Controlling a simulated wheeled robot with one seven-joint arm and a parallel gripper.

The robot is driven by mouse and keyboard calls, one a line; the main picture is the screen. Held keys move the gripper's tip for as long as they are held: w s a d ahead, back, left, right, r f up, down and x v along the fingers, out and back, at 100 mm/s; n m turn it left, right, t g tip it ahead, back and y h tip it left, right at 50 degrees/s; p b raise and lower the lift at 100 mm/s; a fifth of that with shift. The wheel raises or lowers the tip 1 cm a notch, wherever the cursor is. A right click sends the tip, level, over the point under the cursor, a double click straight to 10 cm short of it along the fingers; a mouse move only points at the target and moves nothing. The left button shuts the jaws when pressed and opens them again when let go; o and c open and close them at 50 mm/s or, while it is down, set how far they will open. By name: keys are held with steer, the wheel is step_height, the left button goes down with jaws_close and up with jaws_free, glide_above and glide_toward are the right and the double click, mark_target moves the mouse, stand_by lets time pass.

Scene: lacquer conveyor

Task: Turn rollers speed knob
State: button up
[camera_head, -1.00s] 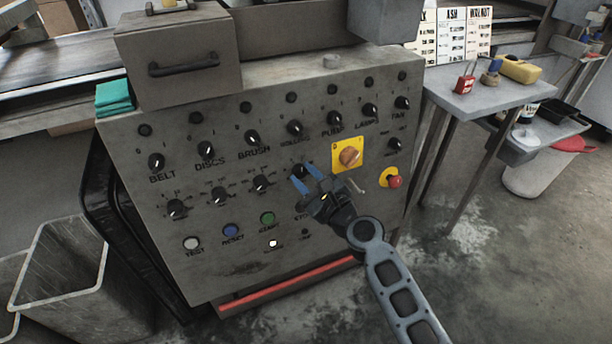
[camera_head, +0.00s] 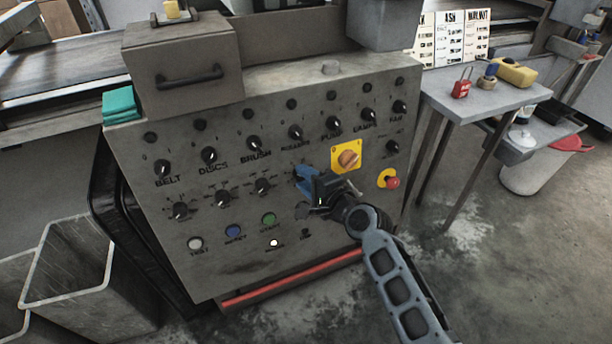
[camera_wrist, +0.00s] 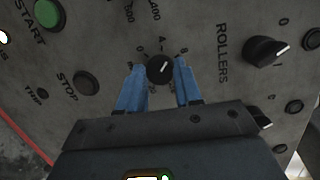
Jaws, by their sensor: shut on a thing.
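The rollers speed knob (camera_wrist: 159,69) is a small round black knob with a white pointer line, on the grey panel beside the ROLLERS label. My gripper (camera_wrist: 159,77) has one blue finger on each side of it and is shut on it. In the wrist view the pointer slants up and right, amid scale numbers that are only partly readable. In the head view my gripper (camera_head: 304,179) reaches the panel in the lower knob row, and its fingers mostly hide the knob. The black rollers switch (camera_wrist: 264,51) is to the right in the wrist view.
The control panel (camera_head: 225,262) carries other knobs, a yellow-plated orange switch (camera_head: 348,158) and a red emergency button (camera_head: 391,182) right of my gripper. A green start button (camera_head: 268,219) is lower left. A side table (camera_head: 480,100) stands at right.

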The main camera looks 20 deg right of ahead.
steer(key=n+p, duration=0.2)
steer(key=n, duration=0.2)
steer(key=shift+a+r+g+h, duration=0.1)
steer(key=shift+g+h, duration=0.2)
steer(key=shift+g, duration=0.1)
steer(key=n+p, duration=0.1)
steer(key=n, duration=0.2)
steer(key=shift+h+p, duration=0.3)
steer(key=shift+h, duration=0.1)
steer(key=n+p, duration=0.1)
steer(key=n, duration=0.2)
steer(key=shift+a+g+h, duration=0.1)
steer(key=shift+g+h, duration=0.2)
steer(key=shift+h, duration=0.1)
steer(key=shift+s+n+h+p, duration=0.1)
steer(key=shift+n+h+p, duration=0.55)
steer(key=shift+n, duration=1.05)
steer(key=shift+f, duration=0.2)
steer(key=o, duration=1)
steer(key=shift+r, duration=0.1)
